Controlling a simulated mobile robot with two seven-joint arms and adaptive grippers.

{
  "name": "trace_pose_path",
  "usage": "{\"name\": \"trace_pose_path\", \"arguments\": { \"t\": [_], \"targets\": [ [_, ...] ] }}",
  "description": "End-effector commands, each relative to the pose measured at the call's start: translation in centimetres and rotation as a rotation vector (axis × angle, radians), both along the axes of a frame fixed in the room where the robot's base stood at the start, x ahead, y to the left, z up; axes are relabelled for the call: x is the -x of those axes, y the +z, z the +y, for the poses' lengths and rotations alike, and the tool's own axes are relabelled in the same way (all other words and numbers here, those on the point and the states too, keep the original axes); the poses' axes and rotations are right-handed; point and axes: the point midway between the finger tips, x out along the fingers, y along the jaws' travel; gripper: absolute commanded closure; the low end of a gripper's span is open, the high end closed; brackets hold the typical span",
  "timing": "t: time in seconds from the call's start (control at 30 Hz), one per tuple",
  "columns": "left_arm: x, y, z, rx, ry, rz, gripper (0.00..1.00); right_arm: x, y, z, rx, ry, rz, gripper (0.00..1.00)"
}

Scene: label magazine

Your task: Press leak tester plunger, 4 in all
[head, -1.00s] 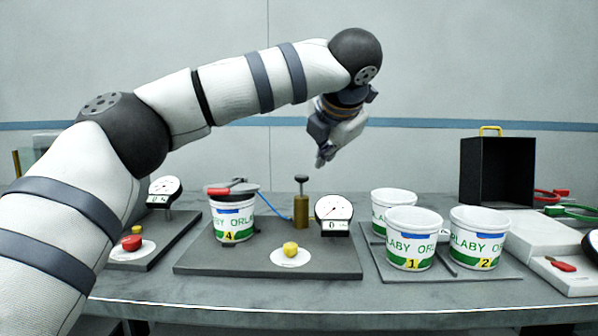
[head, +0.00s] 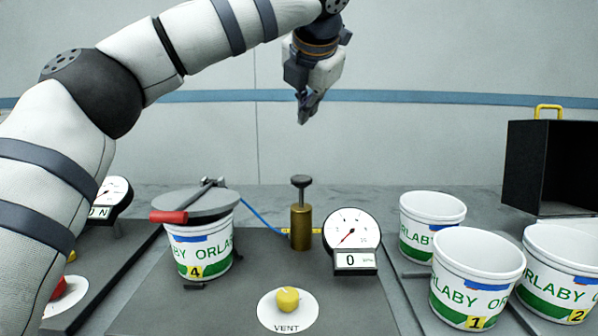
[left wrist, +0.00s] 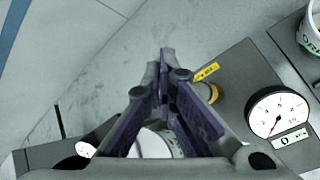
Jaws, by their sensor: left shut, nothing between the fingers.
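The leak tester's plunger (head: 301,182) is a black knob on a thin rod above a brass cylinder (head: 301,228). The knob stands raised. Tub 4 (head: 200,250) sits to its left under a grey lid plate with a red-handled clamp (head: 170,217). The gauge (head: 351,232) to its right reads 0. My left gripper (head: 303,118) is shut and empty, pointing down above the plunger with a clear gap. In the left wrist view the shut fingers (left wrist: 163,62) show, with the brass cylinder (left wrist: 207,92) partly hidden behind them. My right gripper is not in view.
A yellow vent knob (head: 288,299) is at the front of the tester's dark base. Tub 1 (head: 477,275), tub 2 (head: 560,265) and another tub (head: 432,225) stand at the right. A black box (head: 560,165) is behind them. Another gauge (head: 113,195) is at the left.

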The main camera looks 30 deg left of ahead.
Motion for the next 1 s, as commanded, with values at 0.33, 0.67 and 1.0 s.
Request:
{"name": "trace_pose_path", "arguments": {
  "t": [0.33,0.67,1.0],
  "targets": [
    [0.0,-0.1,0.0,-0.001,-0.001,0.0,1.0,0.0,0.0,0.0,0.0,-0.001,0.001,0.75],
    [0.0,-4.2,0.0,-0.002,-0.001,0.003,1.0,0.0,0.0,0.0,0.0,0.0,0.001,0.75],
    [0.0,-8.2,0.0,-0.001,0.0,0.0,1.0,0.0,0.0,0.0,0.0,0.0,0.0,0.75]
  ]
}}
